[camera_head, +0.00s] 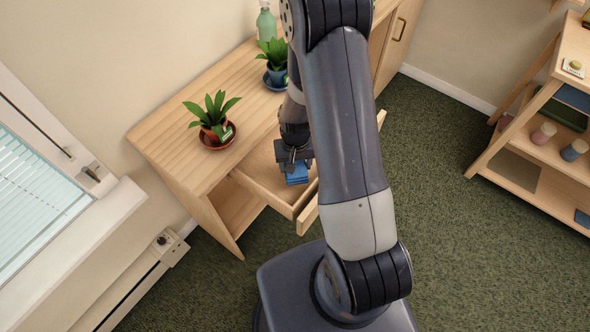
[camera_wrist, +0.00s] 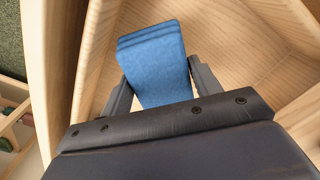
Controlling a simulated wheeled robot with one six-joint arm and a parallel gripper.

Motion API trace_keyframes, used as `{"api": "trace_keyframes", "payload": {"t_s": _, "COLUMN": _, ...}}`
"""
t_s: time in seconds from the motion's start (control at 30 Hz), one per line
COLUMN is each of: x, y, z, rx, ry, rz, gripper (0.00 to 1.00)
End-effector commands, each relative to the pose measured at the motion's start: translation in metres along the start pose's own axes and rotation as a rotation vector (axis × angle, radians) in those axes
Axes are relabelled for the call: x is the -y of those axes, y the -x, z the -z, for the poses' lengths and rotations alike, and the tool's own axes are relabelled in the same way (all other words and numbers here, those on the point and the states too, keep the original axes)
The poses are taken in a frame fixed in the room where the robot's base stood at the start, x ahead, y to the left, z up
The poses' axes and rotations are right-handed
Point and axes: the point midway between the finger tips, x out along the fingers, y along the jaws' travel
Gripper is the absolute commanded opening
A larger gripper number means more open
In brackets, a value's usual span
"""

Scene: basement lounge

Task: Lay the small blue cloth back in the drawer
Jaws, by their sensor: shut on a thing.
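The small blue cloth (camera_head: 297,174) is a folded stack. It fills the space between the two fingers of my gripper (camera_head: 292,166) in the head view. In the wrist view the cloth (camera_wrist: 155,62) sits between the fingers of my gripper (camera_wrist: 157,85), which are shut on it. The drawer (camera_head: 264,186) is pulled out of the wooden cabinet, and the cloth is inside its outline, over the floor. The drawer's wooden floor and walls (camera_wrist: 235,50) surround the cloth in the wrist view. I cannot tell whether the cloth touches the drawer floor. My arm hides the drawer's right part.
A potted plant on a terracotta saucer (camera_head: 216,142) stands on the cabinet top (camera_head: 177,124). Behind it are a plant in a blue pot (camera_head: 277,75) and a green bottle (camera_head: 266,24). A wooden shelf unit (camera_head: 535,88) stands at right. Green carpet (camera_head: 440,165) between is clear.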

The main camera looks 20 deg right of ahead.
Motion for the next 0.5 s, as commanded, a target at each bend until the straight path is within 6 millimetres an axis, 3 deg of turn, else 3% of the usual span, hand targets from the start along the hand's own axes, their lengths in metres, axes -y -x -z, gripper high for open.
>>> {"api": "trace_keyframes", "payload": {"t_s": 0.3, "x": 0.000, "y": -0.036, "z": -0.001, "rx": 0.003, "ry": 0.000, "rz": 0.000, "gripper": 0.41}}
{"api": "trace_keyframes", "payload": {"t_s": 0.5, "x": 0.000, "y": -0.039, "z": 0.000, "rx": 0.000, "ry": 0.000, "rz": 0.000, "gripper": 0.41}}
